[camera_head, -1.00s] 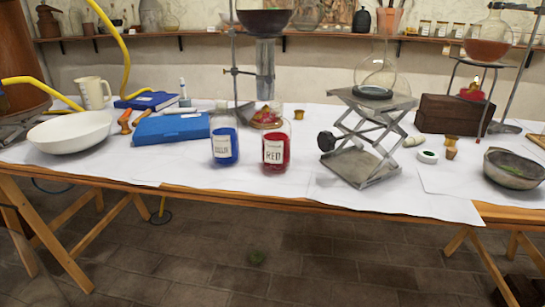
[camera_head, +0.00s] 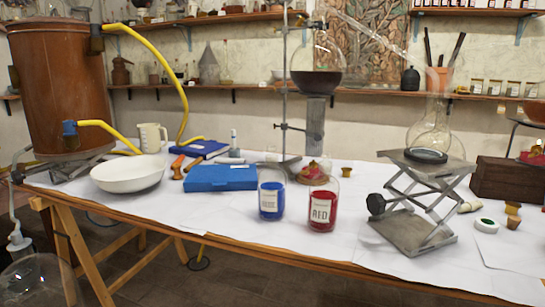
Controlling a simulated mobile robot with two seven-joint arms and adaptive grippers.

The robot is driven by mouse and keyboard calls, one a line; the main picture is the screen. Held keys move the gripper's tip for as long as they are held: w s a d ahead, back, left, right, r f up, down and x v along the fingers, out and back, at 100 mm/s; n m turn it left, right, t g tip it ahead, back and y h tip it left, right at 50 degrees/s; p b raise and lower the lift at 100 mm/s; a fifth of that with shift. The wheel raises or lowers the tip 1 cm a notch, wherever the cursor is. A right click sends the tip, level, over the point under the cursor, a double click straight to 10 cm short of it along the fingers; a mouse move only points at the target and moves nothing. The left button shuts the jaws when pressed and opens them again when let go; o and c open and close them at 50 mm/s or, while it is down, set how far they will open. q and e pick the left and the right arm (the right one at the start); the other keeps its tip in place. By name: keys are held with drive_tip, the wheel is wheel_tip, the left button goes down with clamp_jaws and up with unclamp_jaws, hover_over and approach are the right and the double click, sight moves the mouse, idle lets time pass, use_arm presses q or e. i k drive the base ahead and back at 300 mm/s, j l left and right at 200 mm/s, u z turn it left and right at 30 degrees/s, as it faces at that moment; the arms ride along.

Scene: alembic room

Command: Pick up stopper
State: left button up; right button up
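Several small cork-like pieces that look like stoppers are on the white-covered table. One tan stopper (camera_head: 346,172) stands behind the red jar. A brown stopper (camera_head: 513,222) stands at the right, close to another brownish piece (camera_head: 512,208). A pale cylindrical piece (camera_head: 470,207) lies beside the metal lab jack. I cannot tell which of these is the task's stopper. Neither of my grippers is in view.
A blue jar (camera_head: 272,198) and a red jar (camera_head: 322,206) stand near the front edge. The lab jack (camera_head: 413,232) carries a round glass flask (camera_head: 432,135). Bare white cover (camera_head: 290,245) lies in front of the jars.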

sight(271, 149)
drive_tip(key=z, duration=0.65)
drive_tip(key=i+j+z, duration=0.1)
drive_tip(key=j+z, duration=0.15)
drive_tip(key=z, duration=0.15)
drive_tip(key=j+z, duration=0.6)
drive_tip(key=z, duration=0.15)
drive_tip(key=j+z, duration=0.15)
drive_tip(key=j, duration=0.4)
drive_tip(key=j+z, duration=0.2)
drive_tip(key=j, duration=0.35)
drive_tip(key=k, duration=0.05)
